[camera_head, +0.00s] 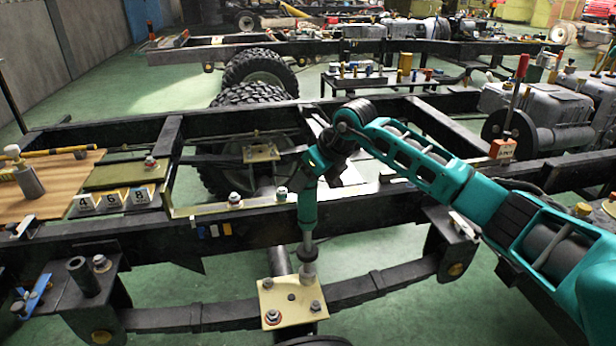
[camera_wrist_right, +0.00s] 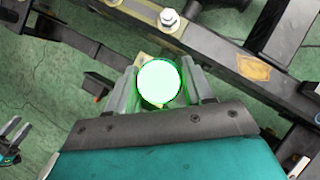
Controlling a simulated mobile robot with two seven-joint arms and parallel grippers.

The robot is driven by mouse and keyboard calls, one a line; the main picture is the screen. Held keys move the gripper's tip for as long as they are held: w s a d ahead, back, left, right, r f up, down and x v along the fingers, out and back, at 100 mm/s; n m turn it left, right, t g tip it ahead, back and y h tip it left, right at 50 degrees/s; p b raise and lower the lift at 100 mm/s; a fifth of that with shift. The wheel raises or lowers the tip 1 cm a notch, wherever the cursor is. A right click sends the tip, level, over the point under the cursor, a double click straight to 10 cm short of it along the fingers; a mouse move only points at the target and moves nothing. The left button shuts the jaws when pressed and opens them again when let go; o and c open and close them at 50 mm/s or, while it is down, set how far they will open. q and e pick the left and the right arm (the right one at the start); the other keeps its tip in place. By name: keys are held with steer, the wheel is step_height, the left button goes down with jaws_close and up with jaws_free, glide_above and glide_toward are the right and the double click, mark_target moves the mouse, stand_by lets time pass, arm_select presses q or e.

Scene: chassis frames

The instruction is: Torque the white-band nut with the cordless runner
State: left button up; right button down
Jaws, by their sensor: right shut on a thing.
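My right gripper (camera_head: 307,236) points down over the front frame rail and is shut on the cordless runner (camera_head: 307,254). In the right wrist view the runner's round end (camera_wrist_right: 159,82) glows white with a green rim between the grey fingers. The runner is upright over the far right corner of a cream plate (camera_head: 282,300); its tip hides what is below it. Several nuts stand on this plate, one of them a grey nut (camera_head: 272,317). I cannot make out which nut has the white band. A grey two-pronged part, apparently my left gripper (camera_wrist_right: 14,140), shows open at the wrist view's left edge.
White-topped nuts (camera_head: 235,200) stand on a bracket along the rail. Numbered cards (camera_head: 112,200) and a wooden board (camera_head: 60,185) with a grey bottle (camera_head: 27,178) are at left. A dark post (camera_head: 82,275) stands front left. A lever with a red grip (camera_head: 521,68) rises at right.

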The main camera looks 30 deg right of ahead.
steer(key=shift+s+f, duration=0.1)
steer(key=shift+f, duration=0.1)
steer(key=shift+r+p, duration=1.2)
steer(key=shift+r, duration=0.5)
steer(key=shift+w, duration=0.2)
